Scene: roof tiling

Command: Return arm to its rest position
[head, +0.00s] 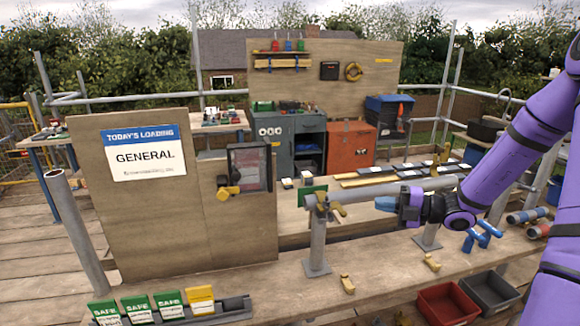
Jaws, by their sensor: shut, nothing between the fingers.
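My purple arm (501,165) comes in from the right and reaches left over the wooden bench. My gripper (383,204) is at its end, pointing left, with blue finger parts close together. It is shut and holds nothing. In the picture it lies just right of a grey tube stand (317,240) with brass-coloured couplers and a green tag (312,192). A horizontal grey tube (425,187) shows behind the gripper. Whether the gripper touches the tube or only overlaps it in view, I cannot tell.
A wooden board with a "GENERAL" sign (150,154) stands left. Green and yellow tags (168,303) stand in a rack at the front left. Red (446,304) and grey (489,292) bins sit front right. Blue fittings (483,236) lie below my arm. The bench's middle front is mostly clear.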

